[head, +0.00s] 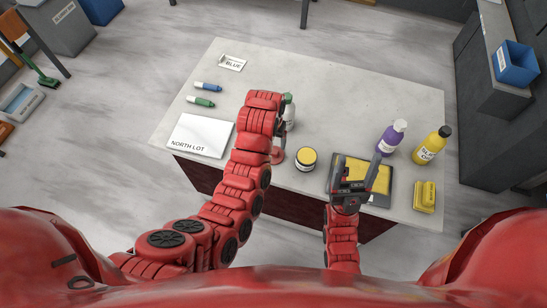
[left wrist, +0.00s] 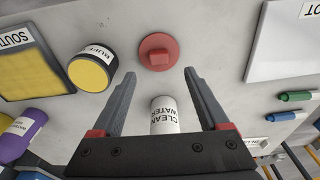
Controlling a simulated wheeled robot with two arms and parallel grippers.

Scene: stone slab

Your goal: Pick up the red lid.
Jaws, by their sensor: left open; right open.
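The red lid (left wrist: 158,52), round with a raised square knob, lies on the stone slab in the left wrist view. In the head view the lid (head: 277,157) shows only in part beside my left arm. My left gripper (left wrist: 159,78) is open and empty, with the lid just beyond its fingertips, roughly centred between them. A white clean water bottle (left wrist: 164,116) shows between its fingers; I cannot tell how close it is to them. In the head view the left jaws are mostly hidden by the arm. My right gripper (head: 356,156) is open above a yellow, black-framed pad (head: 385,197).
A yellow-topped jar (head: 306,160) stands right of the lid. A purple bottle (head: 391,138), a yellow bottle (head: 432,147) and a yellow block (head: 425,196) are at the right. A white North Lot board (head: 200,133) and two markers (head: 201,101) lie left. The slab's back middle is clear.

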